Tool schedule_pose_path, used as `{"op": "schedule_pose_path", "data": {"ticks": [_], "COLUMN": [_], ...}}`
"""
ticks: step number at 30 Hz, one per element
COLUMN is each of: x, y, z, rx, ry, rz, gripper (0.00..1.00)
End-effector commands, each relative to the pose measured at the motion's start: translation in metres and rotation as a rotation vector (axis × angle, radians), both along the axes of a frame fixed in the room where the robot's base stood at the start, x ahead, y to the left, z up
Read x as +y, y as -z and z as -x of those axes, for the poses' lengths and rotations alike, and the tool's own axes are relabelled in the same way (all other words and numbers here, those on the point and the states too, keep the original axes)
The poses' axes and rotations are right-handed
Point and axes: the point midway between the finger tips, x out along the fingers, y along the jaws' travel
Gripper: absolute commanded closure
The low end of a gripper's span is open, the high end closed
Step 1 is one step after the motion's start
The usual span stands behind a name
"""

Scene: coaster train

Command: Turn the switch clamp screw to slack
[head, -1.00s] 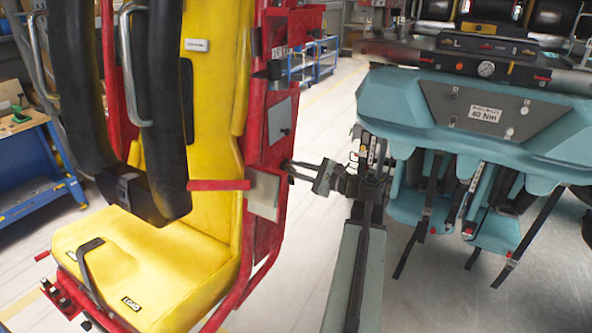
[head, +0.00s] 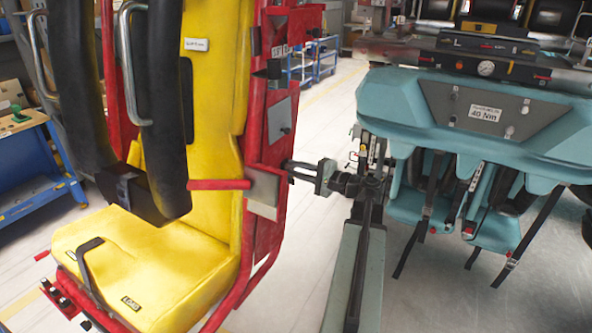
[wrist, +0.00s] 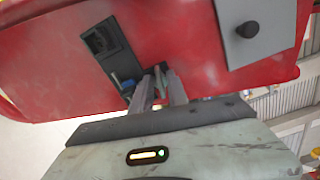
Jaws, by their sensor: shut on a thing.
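The red side panel of the yellow seat carries a dark switch plate (wrist: 100,42) with a square black recess in the wrist view. My gripper (wrist: 161,78) reaches the panel at the lower right end of this plate. Its two fingers are close together and shut on a small part between the tips, which I take to be the clamp screw; the fingers mostly hide it. A small blue piece (wrist: 128,84) sits just left of the fingertips. In the head view my gripper (head: 290,171) meets the edge of the red panel (head: 268,235); the screw is not visible there.
A grey plate with a black knob (wrist: 247,30) is on the panel at the upper right. The yellow seat (head: 150,260) with its black restraint stands left. A teal seat unit (head: 440,105) with hanging straps is close on the right. Floor shows between them.

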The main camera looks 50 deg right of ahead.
Motion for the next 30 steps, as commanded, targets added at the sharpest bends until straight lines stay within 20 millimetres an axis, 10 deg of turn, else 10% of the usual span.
{"op": "schedule_pose_path", "data": {"ticks": [14, 17, 30], "x": [0.001, 0.001, -0.003], "y": [0.002, 0.002, 0.001], "z": [0.001, 0.0, 0.014], "rx": [0.001, 0.0, -0.002], "ry": [-0.002, -0.002, 0.001], "rz": [0.018, 0.018, 0.016], "gripper": [1.0, 0.61, 0.59]}}
